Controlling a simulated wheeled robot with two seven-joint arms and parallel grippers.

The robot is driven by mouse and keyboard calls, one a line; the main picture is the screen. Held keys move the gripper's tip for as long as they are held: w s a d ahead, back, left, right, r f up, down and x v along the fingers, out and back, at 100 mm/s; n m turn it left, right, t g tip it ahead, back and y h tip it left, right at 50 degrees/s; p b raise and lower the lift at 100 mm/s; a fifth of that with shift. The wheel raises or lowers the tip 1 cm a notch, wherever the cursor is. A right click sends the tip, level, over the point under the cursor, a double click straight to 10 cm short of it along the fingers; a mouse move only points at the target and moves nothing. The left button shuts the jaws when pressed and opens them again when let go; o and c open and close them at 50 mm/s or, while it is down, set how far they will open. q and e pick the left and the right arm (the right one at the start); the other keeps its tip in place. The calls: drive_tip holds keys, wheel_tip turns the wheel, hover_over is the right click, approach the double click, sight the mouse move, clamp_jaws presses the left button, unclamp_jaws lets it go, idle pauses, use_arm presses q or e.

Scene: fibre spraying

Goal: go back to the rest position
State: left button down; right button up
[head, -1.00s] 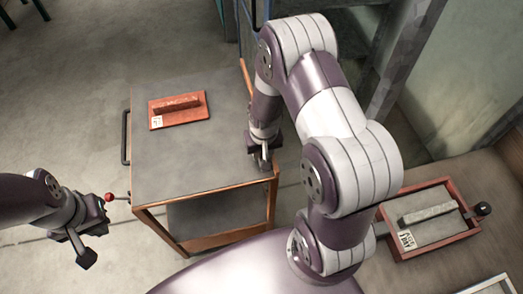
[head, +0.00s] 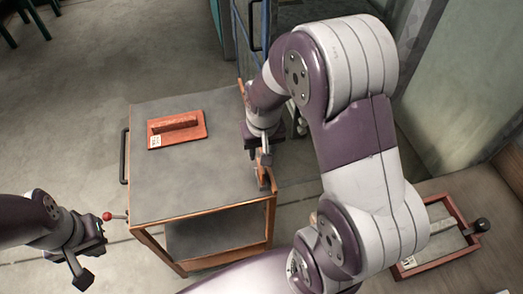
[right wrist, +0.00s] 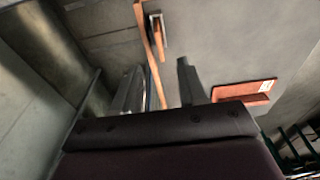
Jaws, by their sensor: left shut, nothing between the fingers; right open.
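My left gripper (head: 80,270) is shut and empty, at the lower left of the head view, left of the cart. My right gripper (head: 262,158) is over the right edge of the cart (head: 200,182), pointing down. An orange tray (head: 203,130) with a bar and a white label lies on the cart top, apart from both grippers. It also shows in the right wrist view (right wrist: 262,90).
A second red-framed tray (head: 408,268) with a black knob sits at the lower right, partly hidden by my right arm. A red-knobbed lever (head: 107,216) sticks out from the cart's left side. Open floor (head: 60,120) lies left of the cart.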

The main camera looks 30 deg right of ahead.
idle(0.3)
drive_tip(key=shift+s+a+f, duration=0.1)
drive_tip(key=shift+s+f, duration=0.05)
drive_tip(key=shift+s, duration=0.1)
drive_tip(key=s+a+r+n, duration=0.2)
drive_tip(key=s+a+r, duration=0.1)
drive_tip(key=s, duration=0.4)
drive_tip(key=shift+a+r+n, duration=0.15)
drive_tip(key=shift+a+n, duration=0.25)
drive_tip(key=shift+a, duration=0.35)
